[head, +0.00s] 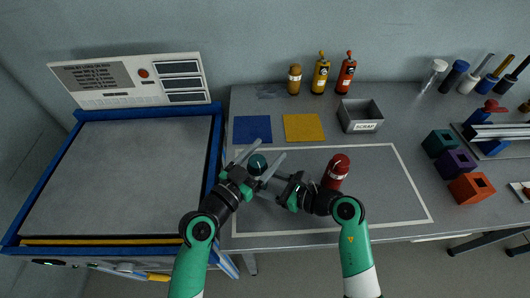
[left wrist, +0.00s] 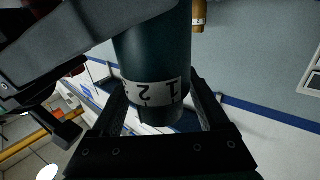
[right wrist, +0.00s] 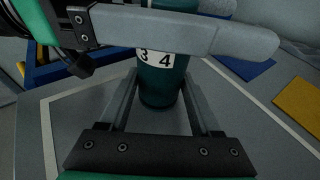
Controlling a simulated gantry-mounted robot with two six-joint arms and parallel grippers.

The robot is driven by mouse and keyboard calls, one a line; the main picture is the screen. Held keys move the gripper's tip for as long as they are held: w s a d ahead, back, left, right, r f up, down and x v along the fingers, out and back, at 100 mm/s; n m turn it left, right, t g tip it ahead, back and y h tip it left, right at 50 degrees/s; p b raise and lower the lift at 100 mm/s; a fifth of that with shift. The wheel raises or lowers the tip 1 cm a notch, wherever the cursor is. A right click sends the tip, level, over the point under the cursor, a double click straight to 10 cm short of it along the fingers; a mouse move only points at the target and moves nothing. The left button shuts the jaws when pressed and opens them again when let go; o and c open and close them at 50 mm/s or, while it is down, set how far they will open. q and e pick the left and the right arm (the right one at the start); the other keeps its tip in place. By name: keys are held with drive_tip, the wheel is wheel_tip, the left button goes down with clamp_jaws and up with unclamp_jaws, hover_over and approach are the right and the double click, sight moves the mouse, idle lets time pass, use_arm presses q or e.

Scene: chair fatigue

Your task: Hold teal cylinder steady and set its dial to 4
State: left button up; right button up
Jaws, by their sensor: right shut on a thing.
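The teal cylinder (head: 257,163) stands upright on the grey table, near the left end of the white-outlined area. It has a white number band; 3 and 4 show on it in the right wrist view (right wrist: 157,58), and 2 and 1, upside down, in the left wrist view (left wrist: 152,92). My right gripper (head: 263,184) is shut on the cylinder from the right, below the band. My left gripper (head: 272,147) is open, its fingers spread on either side of the cylinder's upper part. The dial's index mark cannot be made out clearly.
A red bottle (head: 337,172) stands right of my right gripper. Blue (head: 253,130) and yellow (head: 304,127) squares lie behind the cylinder, with a scrap bin (head: 360,116) farther right. A blue-framed machine (head: 120,175) borders the left. The outlined area's right half is clear.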

use_arm(q)
clamp_jaws()
drive_tip(key=shift+y, duration=0.3)
drive_tip(key=shift+w+a+f+n+t+y, duration=0.1)
drive_tip(key=shift+a+n+t+y, duration=0.4)
drive_tip(key=shift+n+y, duration=1.1)
drive_tip(key=shift+w+a+f+n+t+y, duration=0.15)
drive_tip(key=shift+n+t+y, duration=0.75)
drive_tip(key=shift+y, duration=1.25)
drive_tip(key=shift+w+a+n+t+y, duration=0.1)
drive_tip(key=shift+a+n+t+y, duration=0.35)
drive_tip(key=shift+n+y, duration=1.25)
drive_tip(key=shift+y, duration=0.25)
drive_tip(key=shift+c, duration=1.3)
unclamp_jaws()
drive_tip(key=o, duration=0.4)
drive_tip(key=shift+r, duration=0.2)
